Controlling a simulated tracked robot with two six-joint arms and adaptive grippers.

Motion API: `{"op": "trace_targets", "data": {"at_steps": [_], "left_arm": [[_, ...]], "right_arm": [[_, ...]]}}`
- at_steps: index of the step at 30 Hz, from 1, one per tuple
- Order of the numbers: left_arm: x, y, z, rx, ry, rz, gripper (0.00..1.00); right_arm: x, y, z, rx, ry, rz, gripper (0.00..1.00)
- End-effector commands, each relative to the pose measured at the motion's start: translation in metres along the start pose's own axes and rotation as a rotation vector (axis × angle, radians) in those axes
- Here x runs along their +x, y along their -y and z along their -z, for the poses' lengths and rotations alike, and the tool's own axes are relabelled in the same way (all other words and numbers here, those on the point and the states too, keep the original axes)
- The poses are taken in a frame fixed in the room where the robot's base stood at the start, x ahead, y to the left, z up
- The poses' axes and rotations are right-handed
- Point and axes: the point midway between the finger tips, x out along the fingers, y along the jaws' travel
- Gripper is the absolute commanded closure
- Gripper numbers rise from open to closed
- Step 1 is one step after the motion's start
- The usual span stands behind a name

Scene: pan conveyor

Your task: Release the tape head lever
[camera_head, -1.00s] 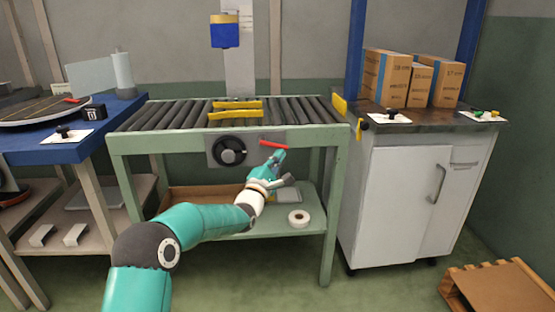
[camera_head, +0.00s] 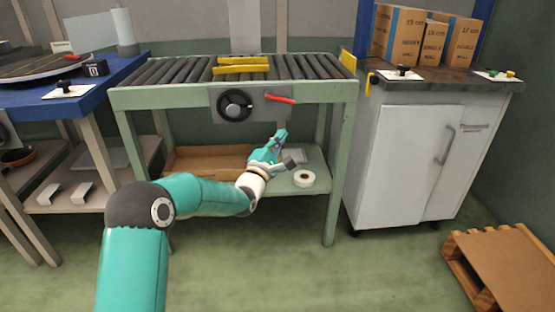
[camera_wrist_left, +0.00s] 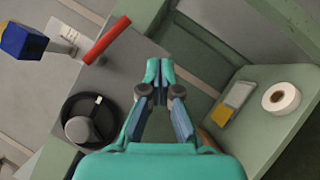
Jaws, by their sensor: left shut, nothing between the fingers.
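The red lever (camera_head: 280,99) sits on the grey panel at the front of the roller conveyor, right of a black handwheel (camera_head: 235,104). In the left wrist view the red lever (camera_wrist_left: 107,40) is at the upper left and the handwheel (camera_wrist_left: 88,121) below it. The blue tape head (camera_wrist_left: 23,42) shows at that view's left edge. My left gripper (camera_head: 281,133) is below the lever and apart from it. In the left wrist view its fingertips (camera_wrist_left: 160,70) are together with nothing between them. My right gripper is not in view.
A tape roll (camera_head: 304,178) lies on the conveyor's green lower shelf beside a cardboard tray (camera_head: 205,161). Yellow guides (camera_head: 241,66) lie across the rollers. A white cabinet (camera_head: 407,165) stands to the right and a blue table (camera_head: 75,92) to the left.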

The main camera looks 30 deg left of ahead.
Motion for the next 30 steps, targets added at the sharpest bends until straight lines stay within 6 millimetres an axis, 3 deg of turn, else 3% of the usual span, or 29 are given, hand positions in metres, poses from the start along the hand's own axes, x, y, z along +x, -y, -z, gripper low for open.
{"op": "trace_targets", "data": {"at_steps": [6, 12, 30], "left_arm": [[-0.035, 0.015, -0.006, -0.002, -0.002, 0.006, 1.0], [-0.052, 0.023, -0.008, -0.001, 0.0, 0.003, 1.0], [-0.055, 0.024, -0.009, -0.001, 0.0, 0.003, 1.0]], "right_arm": [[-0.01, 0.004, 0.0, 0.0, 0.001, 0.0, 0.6], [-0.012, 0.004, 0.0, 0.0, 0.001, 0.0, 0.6], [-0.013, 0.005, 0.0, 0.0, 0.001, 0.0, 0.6]]}}
